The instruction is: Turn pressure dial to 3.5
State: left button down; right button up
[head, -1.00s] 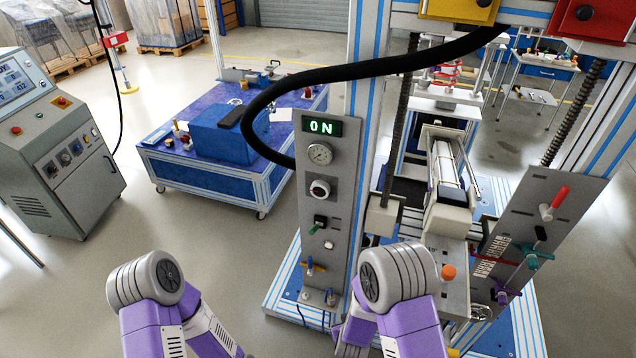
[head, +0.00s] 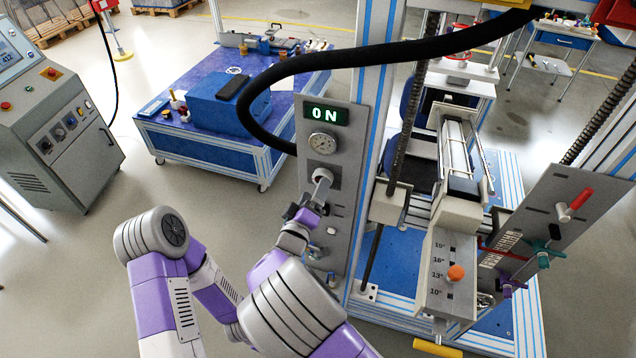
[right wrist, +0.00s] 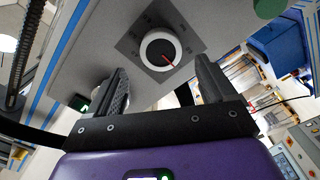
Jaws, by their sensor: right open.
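The pressure dial (head: 323,173) is a round knob on the grey upright panel, below a round gauge (head: 323,144) and a green lit "ON" display (head: 325,115). In the right wrist view the dial (right wrist: 158,48) has a white rim, a dark face and a red pointer line toward the lower right. My right gripper (head: 312,190) is in front of the panel at the dial, partly covering it. In the right wrist view my right gripper (right wrist: 161,66) is open, with the dial between and beyond its fingertips; contact is not visible. My left gripper is out of view.
A black hose (head: 380,58) arches over the panel. A blue-topped table (head: 200,152) stands behind left. A lever panel (head: 560,215) and scaled block (head: 450,265) are at right.

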jog(key=shift+x, duration=1.95)
jog(key=shift+f, duration=0.1)
jog(key=c, duration=1.1)
jog(key=shift+o, duration=0.2)
jog(key=shift+m+b, duration=0.3)
jog(key=shift+m, duration=0.1)
jog(key=shift+s+d+m+b, duration=0.1)
jog(key=shift+d+m+b, duration=0.05)
jog(key=shift+m+b, duration=3.95)
jog(key=shift+d+m+b, duration=0.2)
jog(key=shift+m+b, duration=2.5)
jog(key=shift+m, duration=2.7)
